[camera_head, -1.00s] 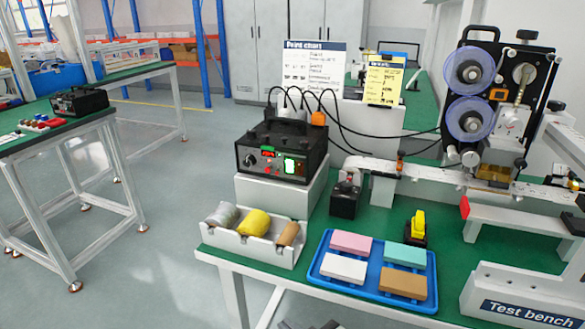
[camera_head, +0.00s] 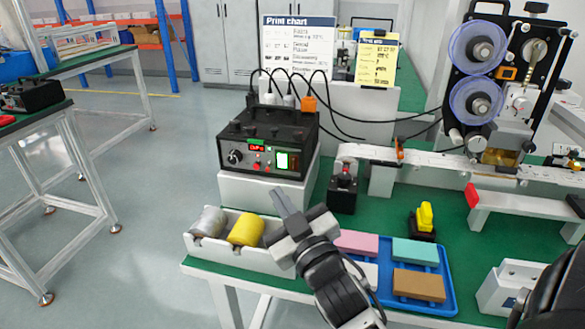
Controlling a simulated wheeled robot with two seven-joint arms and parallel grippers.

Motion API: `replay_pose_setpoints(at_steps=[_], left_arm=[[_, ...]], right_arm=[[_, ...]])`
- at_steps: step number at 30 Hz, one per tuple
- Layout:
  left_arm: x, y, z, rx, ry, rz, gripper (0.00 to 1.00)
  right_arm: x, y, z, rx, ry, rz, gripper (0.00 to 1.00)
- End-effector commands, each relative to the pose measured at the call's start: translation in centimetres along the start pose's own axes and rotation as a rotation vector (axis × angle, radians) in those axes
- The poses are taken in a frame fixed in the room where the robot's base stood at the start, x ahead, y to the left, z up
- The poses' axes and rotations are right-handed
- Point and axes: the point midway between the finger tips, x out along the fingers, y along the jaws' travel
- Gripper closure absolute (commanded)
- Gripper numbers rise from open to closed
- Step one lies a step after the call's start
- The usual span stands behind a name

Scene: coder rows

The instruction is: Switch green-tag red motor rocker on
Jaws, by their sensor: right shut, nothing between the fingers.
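A black control box (camera_head: 268,142) sits on a white block at the middle of the bench. Its front has a black knob, a small red display, small red controls (camera_head: 257,165) and a lit green switch (camera_head: 288,161). I cannot tell which small red control is the motor rocker or make out its tag and position. My right gripper (camera_head: 280,199) comes up from the bottom, shut and empty, its tips pointing up and left. It appears below the box front, apart from the controls in the picture. My left gripper is not in view.
A white tray (camera_head: 215,254) with grey and yellow rolls is left of my gripper, partly hidden by it. A blue tray (camera_head: 449,288) with coloured blocks is to the right. A small black device (camera_head: 343,190) stands beside the box. Black cables rise behind the box.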

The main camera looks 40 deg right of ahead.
Motion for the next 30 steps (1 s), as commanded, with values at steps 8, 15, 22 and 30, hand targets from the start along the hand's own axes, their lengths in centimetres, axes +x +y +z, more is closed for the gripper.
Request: replay_pose_setpoints(at_steps=[8,15,22,30], left_arm=[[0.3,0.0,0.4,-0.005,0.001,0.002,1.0],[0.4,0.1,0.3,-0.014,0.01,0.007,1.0],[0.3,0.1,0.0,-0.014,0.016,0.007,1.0],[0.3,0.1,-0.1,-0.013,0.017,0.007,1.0]], right_arm=[[2.3,1.6,1.7,-0.004,0.001,0.0,1.0],[4.6,3.3,3.3,-0.001,0.0,0.0,1.0],[5.7,4.2,4.2,0.0,0.0,0.0,1.0],[6.0,4.4,4.3,0.0,-0.001,0.0,1.0]])
